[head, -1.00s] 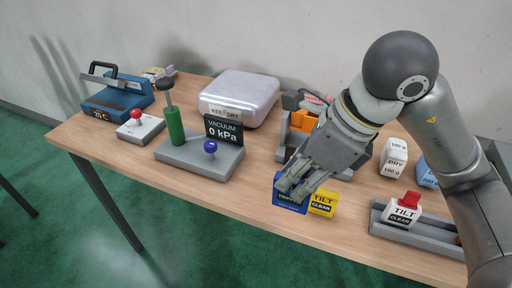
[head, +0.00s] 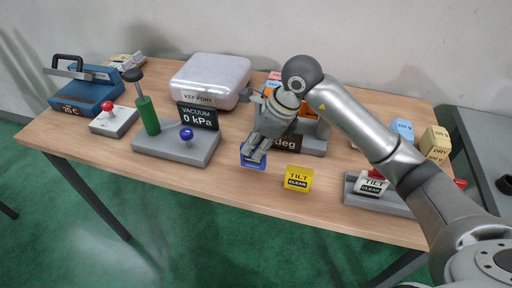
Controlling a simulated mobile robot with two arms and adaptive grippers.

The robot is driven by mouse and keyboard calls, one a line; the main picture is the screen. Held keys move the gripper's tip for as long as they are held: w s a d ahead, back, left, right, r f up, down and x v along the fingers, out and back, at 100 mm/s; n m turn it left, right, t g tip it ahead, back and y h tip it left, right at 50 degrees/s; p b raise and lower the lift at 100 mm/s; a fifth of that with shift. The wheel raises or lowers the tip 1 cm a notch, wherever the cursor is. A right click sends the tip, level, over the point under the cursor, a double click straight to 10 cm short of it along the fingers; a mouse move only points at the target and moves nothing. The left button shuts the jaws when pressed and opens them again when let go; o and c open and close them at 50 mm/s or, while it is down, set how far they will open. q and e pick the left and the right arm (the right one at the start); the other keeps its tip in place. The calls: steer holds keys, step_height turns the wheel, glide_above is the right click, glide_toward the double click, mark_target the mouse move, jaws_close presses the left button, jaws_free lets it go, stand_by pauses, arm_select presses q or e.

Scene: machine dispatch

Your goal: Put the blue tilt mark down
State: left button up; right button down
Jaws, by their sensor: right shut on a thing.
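The blue tilt mark (head: 253,161) is near the front of the table, left of a yellow TILT CLEAR mark (head: 298,178), with a gap between them. My right gripper (head: 256,151) points down and is shut on the blue mark, covering its upper part. I cannot tell whether the mark's base touches the table. A white TILT CLEAR piece (head: 373,184) sits on the grey rail (head: 392,205) at the right, partly behind my arm. My left gripper is not in view.
A grey vacuum stand (head: 176,146) with a blue knob is to the left. A silver case (head: 211,80) stands behind. A grey device (head: 318,141) with orange parts is behind my gripper. Blue (head: 402,130) and tan (head: 435,142) weights are at right. Bare wood lies along the front edge.

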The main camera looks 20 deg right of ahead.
steer(key=shift+s+f, duration=0.1)
steer(key=shift+f, duration=0.85)
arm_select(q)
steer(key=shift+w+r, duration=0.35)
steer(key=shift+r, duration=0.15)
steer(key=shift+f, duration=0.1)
arm_select(e)
steer(key=shift+f, duration=0.1)
steer(key=shift+f, duration=0.15)
steer(key=c, duration=1.3)
jaws_free()
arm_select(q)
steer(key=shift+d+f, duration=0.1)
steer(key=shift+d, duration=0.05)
